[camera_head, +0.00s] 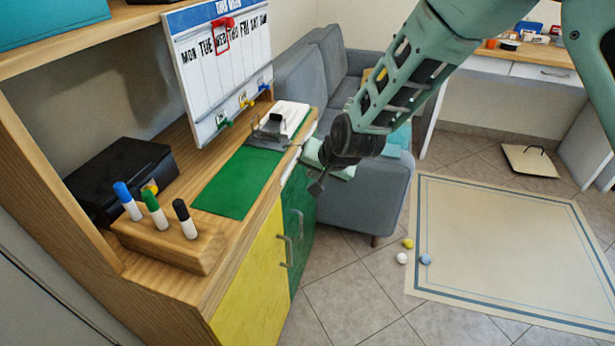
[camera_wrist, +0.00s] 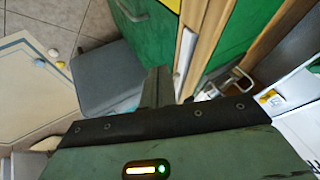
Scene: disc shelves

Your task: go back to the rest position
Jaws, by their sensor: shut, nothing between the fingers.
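My green arm reaches in from the upper right in the head view. My gripper (camera_head: 316,187) hangs in the air near the right end of the wooden cabinet (camera_head: 165,282), by its green door (camera_head: 298,215). It also shows in the wrist view (camera_wrist: 158,82), where its fingers are together with nothing between them. It appears apart from the cabinet, though the exact gap is hard to tell.
A whiteboard calendar (camera_head: 222,75), a marker block (camera_head: 170,245) and a black box (camera_head: 118,178) stand on the cabinet. A grey sofa (camera_head: 365,205) is close behind the gripper. Small balls (camera_head: 402,258) lie on the floor beside the rug (camera_head: 500,245). The rug is mostly clear.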

